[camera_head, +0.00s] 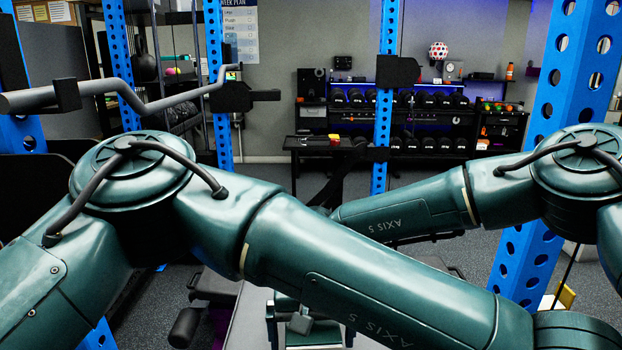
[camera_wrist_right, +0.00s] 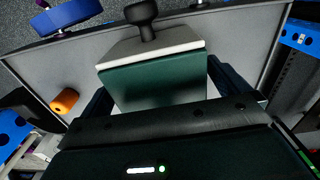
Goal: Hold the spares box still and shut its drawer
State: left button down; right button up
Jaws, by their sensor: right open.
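In the right wrist view, a teal block (camera_wrist_right: 160,82) with a pale grey part (camera_wrist_right: 150,46) and a black knob (camera_wrist_right: 140,12) appears to be the spares box. How far its drawer stands out cannot be told. My right gripper (camera_wrist_right: 162,88) is open, with one dark finger on each side of the teal block; contact is not clear. In the head view, my right gripper (camera_head: 309,328) shows low in the middle, partly hidden behind my left arm. My left gripper is outside both views.
My arms cross in front of the head camera. Blue rack posts (camera_head: 562,90) stand close on both sides. A dumbbell shelf (camera_head: 420,115) stands at the back.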

notch_tip(320, 180, up, 11)
jog(key=shift+r, duration=0.1)
dwell(0.4)
pick_arm(q)
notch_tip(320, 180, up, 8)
jog(key=p, duration=0.8)
pick_arm(e)
notch_tip(320, 180, up, 10)
